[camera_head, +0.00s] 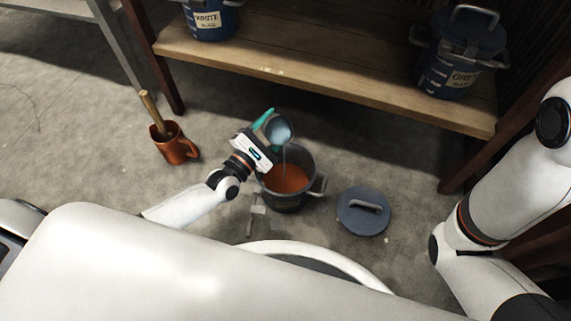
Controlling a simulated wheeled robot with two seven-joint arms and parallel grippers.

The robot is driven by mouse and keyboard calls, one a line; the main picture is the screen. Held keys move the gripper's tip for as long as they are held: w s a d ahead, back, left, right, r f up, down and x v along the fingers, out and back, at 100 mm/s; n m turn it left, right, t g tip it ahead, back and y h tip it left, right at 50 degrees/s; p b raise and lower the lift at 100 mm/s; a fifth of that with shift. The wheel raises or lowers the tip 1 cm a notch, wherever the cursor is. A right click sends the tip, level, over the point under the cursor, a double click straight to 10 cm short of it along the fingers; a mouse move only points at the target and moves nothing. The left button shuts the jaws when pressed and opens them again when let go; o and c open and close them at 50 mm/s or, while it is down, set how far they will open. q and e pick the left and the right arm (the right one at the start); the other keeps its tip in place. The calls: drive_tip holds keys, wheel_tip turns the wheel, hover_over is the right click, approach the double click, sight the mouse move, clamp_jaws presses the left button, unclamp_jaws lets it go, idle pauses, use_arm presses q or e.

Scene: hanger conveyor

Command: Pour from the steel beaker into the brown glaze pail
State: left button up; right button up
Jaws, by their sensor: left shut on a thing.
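My left gripper (259,134) is shut on the steel beaker (279,130). It holds the beaker tilted above the brown glaze pail (312,165). A thin pale stream drops from the beaker's lip into the pail. The pail stands open on the floor with orange-brown glaze (286,179) inside. The gripper and wrist cover part of the pail's left side. My right arm shows at the right edge, but its gripper is out of view.
A blue-grey lid (364,211) lies on the floor right of the pail. An orange-brown mug (175,148) with a wooden handle in it stands to the left. A wooden shelf (290,78) behind bears a WHITE pail (212,20) and a GREY pail (458,55).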

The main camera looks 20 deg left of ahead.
use_arm(q)
drive_tip(key=shift+a+f, duration=0.1)
drive_tip(key=shift+f, duration=0.1)
drive_tip(key=shift+f+m+b, duration=0.1)
drive_tip(key=shift+m+b, duration=0.3)
drive_tip(key=shift+b, duration=0.25)
drive_tip(key=shift+h, duration=0.3)
drive_tip(key=shift+m, duration=0.3)
drive_tip(key=shift+m+t+b, duration=0.3)
drive_tip(key=shift+m+b, duration=0.1)
drive_tip(key=shift+b, duration=0.35)
drive_tip(key=shift+h, duration=0.3)
drive_tip(key=shift+m, duration=0.3)
drive_tip(key=shift+m+b, duration=0.5)
drive_tip(key=shift+b, duration=0.25)
drive_tip(key=shift+t+h, duration=0.3)
